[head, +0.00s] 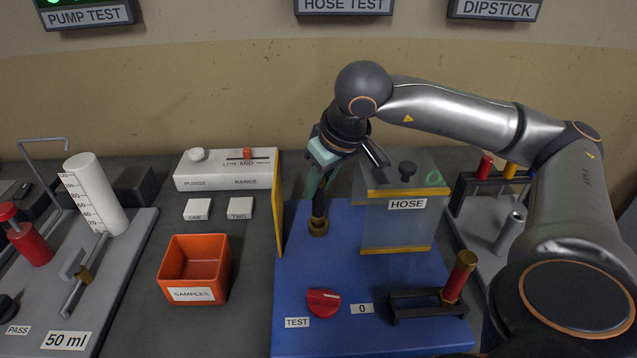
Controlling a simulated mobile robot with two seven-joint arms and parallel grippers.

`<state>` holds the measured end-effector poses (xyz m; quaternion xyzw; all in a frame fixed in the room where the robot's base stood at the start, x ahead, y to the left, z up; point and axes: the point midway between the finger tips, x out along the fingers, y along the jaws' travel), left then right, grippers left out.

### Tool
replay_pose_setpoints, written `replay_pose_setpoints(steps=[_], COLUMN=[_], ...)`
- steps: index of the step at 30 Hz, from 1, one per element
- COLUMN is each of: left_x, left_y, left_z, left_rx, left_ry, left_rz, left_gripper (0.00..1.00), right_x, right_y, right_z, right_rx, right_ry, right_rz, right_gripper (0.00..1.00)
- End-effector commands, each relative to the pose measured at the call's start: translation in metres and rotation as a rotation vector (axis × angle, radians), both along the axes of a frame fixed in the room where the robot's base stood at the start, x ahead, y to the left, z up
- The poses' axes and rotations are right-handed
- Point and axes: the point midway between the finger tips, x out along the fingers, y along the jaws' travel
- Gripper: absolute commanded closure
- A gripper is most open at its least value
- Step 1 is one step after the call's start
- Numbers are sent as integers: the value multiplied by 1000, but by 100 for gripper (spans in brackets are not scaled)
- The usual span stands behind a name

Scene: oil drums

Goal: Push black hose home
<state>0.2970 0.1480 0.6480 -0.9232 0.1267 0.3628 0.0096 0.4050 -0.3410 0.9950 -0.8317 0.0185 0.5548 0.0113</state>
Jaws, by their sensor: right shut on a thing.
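My right gripper (321,178) comes down from above at the left part of the blue board (385,334). It is shut on the black hose (319,206), a short dark upright piece below the fingers. A brass-coloured fitting (318,227) is at the hose's lower end, by the board. I cannot tell whether the hose is fully seated in it. The clear box (392,226) with yellow strips and a HOSE label stands to the right of the gripper. A red hose piece with a brass end (460,274) leans in a black holder (422,307). My left gripper is not in view.
A red TEST knob (323,302) and a 0 label (362,308) are on the board's front. A yellow upright panel (278,215) stands at its left edge. The orange SAMPLES bin (194,270) and a white switch box (226,170) are further left. My arm covers the right side.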

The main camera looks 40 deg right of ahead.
Motion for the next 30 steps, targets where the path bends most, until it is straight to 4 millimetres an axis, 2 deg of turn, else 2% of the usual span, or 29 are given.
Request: replay_pose_setpoints(steps=[20, 21, 30], left_x=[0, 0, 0], left_y=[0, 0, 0], left_z=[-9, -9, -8], left_rx=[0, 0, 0], left_ry=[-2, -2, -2], left_rz=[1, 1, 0], left_gripper=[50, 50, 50], right_x=[0, 0, 0], right_y=[0, 0, 0], right_z=[-10, -10, -9], right_rx=[0, 0, 0], right_ry=[2, 2, 1], right_rz=[1, 0, 0], right_gripper=[100, 71, 38])
